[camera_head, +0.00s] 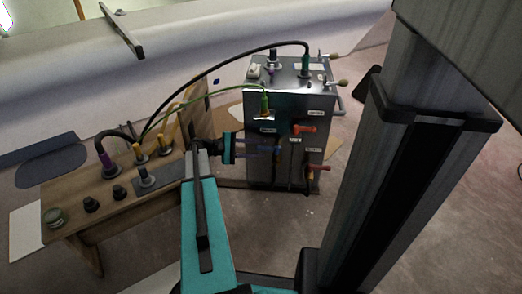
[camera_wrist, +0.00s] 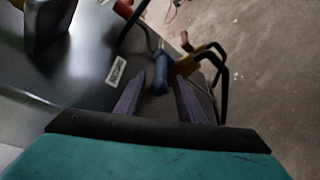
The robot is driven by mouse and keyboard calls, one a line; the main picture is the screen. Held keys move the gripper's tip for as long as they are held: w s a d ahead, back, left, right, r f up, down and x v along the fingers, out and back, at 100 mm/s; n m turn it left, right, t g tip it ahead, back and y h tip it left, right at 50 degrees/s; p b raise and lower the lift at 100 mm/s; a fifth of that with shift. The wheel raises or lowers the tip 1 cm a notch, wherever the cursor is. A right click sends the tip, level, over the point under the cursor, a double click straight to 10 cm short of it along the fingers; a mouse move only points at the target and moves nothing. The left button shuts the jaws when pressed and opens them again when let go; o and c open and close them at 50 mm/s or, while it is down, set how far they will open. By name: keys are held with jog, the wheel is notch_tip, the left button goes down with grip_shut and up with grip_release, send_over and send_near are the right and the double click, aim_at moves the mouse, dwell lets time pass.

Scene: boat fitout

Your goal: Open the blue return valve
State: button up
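The blue valve handle (camera_wrist: 159,74) is ahead of my gripper (camera_wrist: 160,83) in the wrist view. The fingers are parted, one to each side of the handle's near end, and I see no clear contact. In the head view my gripper (camera_head: 256,150) reaches from the left to the front of the metal cabinet (camera_head: 285,174). The blue handle (camera_head: 272,149) is small and dark there, by the fingertips. Its exact angle is hard to tell.
Red-orange handles (camera_head: 303,129) sit to the right on the cabinet front. A yellow handle (camera_wrist: 202,52) and dark bent bars lie close behind the blue one. A wooden bench (camera_head: 80,192) with fittings and hoses stands left. Open floor lies right of the cabinet.

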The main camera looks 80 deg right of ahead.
jog(key=shift+x, duration=0.95)
jog(key=shift+c, duration=0.5)
grip_shut()
jog(key=shift+d+r, duration=0.1)
jog(key=shift+d, duration=0.2)
jog(key=shift+a, duration=0.2)
